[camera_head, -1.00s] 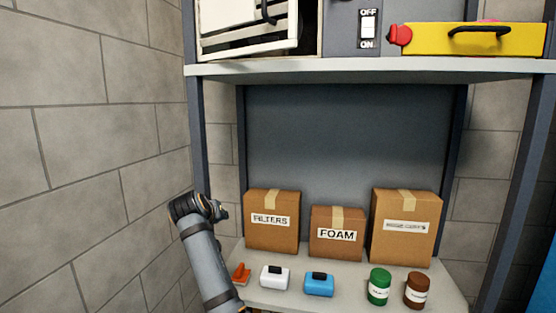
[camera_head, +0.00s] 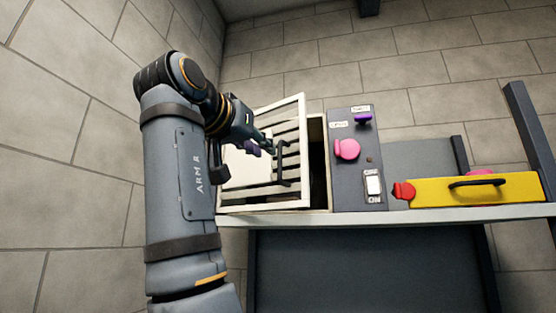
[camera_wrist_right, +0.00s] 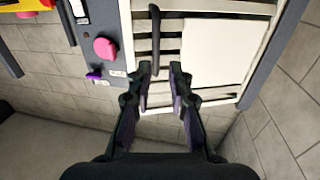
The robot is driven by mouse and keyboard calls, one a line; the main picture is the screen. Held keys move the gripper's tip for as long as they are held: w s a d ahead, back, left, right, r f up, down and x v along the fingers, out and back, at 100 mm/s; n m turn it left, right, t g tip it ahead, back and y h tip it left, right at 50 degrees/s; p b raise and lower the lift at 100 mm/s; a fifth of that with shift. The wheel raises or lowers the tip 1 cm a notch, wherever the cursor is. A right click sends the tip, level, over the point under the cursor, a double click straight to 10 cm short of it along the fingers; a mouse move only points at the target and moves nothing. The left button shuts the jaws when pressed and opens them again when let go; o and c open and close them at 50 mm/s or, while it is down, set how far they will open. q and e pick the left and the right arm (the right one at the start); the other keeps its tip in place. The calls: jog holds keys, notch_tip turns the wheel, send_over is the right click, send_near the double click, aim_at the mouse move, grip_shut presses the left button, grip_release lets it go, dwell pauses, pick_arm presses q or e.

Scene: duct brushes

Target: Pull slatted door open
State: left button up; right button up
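The slatted door (camera_head: 302,135), white-framed with pale slats, stands ajar at the left end of the shelf in the head view. A dark gap shows at its right edge. Its dark bar handle (camera_head: 281,165) is upright on the slats. My right gripper (camera_head: 268,146) is in front of the door, close to the handle. In the right wrist view the gripper (camera_wrist_right: 162,68) is open, with slats visible between its fingers. The handle (camera_wrist_right: 156,35) ends near the left fingertip there; contact cannot be told. My left gripper is not in view.
Right of the door is a grey panel (camera_head: 345,115) with a pink knob (camera_head: 346,149), a purple knob (camera_head: 362,118) and a white switch (camera_head: 374,184). A yellow box (camera_head: 475,191) with a black handle lies farther right on the shelf (camera_head: 400,216). A block wall is close at left.

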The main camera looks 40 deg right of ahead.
aim_at(279, 158)
jog(key=x, duration=0.2)
jog(key=p+x, duration=0.1)
jog(key=x, duration=0.2)
jog(key=p+x, duration=0.1)
jog(key=x, duration=0.2)
jog(key=shift+s+d+r, duration=0.1)
jog(key=shift+s+d, duration=0.15)
jog(key=shift+s, duration=0.05)
jog(key=shift+w+d, duration=0.2)
jog(key=shift+w, duration=0.1)
jog(key=shift+a, duration=0.1)
jog(key=shift+s, duration=0.15)
grip_shut()
